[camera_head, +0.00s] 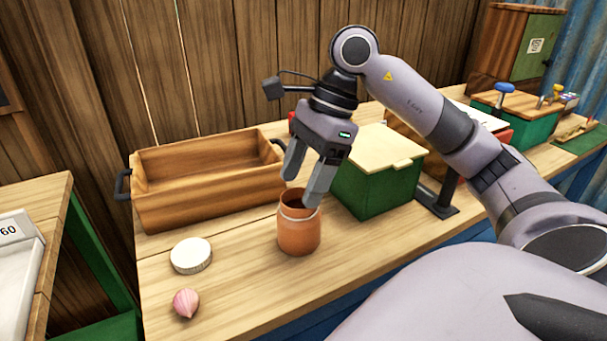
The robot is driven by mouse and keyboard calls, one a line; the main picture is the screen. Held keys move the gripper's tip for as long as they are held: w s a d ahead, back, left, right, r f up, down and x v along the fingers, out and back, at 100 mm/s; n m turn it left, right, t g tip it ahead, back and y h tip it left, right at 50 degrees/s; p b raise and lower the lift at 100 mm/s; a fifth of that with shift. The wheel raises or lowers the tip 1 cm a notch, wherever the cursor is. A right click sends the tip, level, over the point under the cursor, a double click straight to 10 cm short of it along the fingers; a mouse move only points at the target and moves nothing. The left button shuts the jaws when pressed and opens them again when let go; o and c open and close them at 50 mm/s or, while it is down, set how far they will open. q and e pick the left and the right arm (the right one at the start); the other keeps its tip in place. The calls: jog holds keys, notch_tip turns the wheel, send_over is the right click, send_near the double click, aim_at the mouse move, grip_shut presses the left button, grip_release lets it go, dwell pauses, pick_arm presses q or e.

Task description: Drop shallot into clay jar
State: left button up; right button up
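The pink shallot (186,303) lies on the wooden table near its front left edge. The clay jar (299,233) is orange-brown and stands upright and uncovered on the table, to the right of the shallot. My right gripper (302,190) points down at the jar's mouth, its two fingers apart with nothing seen between them. One fingertip overlaps the jar's rim in the picture; I cannot tell whether it touches or is inside. Part of the jar's mouth is hidden by the fingers. My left gripper is not in view.
A white round lid (191,255) lies flat behind the shallot. An empty wooden crate (215,201) with dark handles stands behind it. A green box with a pale lid (376,186) stands right of the jar. The table around the shallot is clear.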

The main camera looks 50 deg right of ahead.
jog(key=p+v, duration=0.1)
jog(key=v, duration=0.6)
jog(key=shift+r, duration=0.1)
dwell(0.5)
